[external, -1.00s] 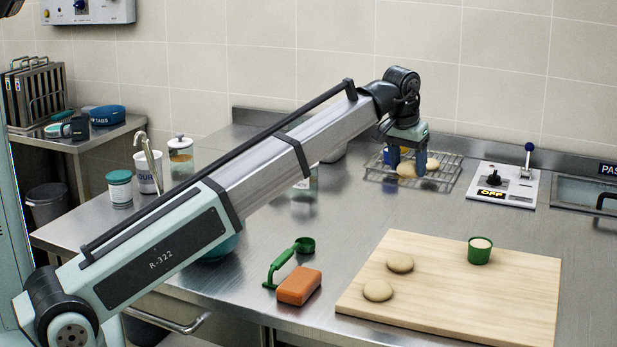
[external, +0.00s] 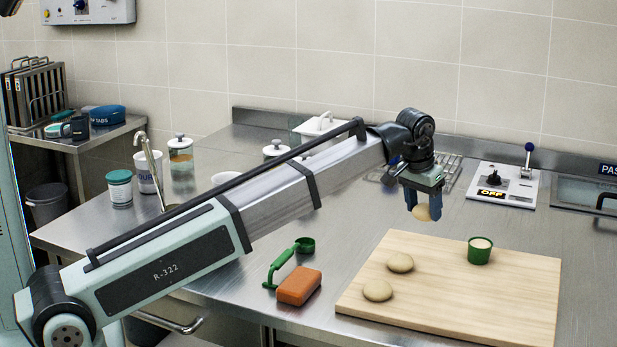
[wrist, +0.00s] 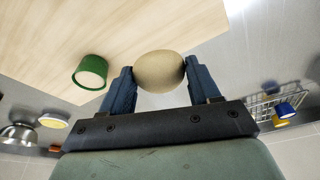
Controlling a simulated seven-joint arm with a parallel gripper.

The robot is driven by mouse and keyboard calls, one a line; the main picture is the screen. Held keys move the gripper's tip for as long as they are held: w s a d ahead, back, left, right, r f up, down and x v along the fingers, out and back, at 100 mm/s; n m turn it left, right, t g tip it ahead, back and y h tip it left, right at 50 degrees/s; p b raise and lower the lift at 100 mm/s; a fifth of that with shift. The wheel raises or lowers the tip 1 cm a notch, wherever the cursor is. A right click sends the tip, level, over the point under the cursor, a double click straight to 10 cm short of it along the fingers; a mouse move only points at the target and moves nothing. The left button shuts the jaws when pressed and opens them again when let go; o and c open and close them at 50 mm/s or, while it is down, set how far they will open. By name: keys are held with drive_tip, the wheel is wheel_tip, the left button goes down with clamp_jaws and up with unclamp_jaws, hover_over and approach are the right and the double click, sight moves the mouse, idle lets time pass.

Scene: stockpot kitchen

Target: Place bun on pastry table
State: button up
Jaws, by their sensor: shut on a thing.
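My gripper (external: 422,207) is shut on a pale round bun (external: 422,213), held in the air between the wire rack and the wooden board. The wrist view shows the bun (wrist: 160,71) pinched between the two blue fingers (wrist: 160,88). Two more buns lie on the left part of the board, one further back (external: 400,263) and one nearer the front (external: 377,290). The pale wooden board (external: 470,310) lies flat on the steel counter.
A green cup (external: 480,250) stands on the board's back part. The wire rack (external: 452,172) is behind my gripper. An orange block (external: 299,286) and a green scoop-like tool (external: 283,262) lie left of the board. A switch panel (external: 503,184) is at the back right. The board's right front is clear.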

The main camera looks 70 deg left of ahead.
sight(422, 247)
drive_tip(key=shift+f, duration=3.8)
drive_tip(key=shift+f, duration=0.1)
drive_tip(key=o, duration=1)
drive_tip(key=shift+o, duration=0.2)
drive_tip(key=v, duration=1.2)
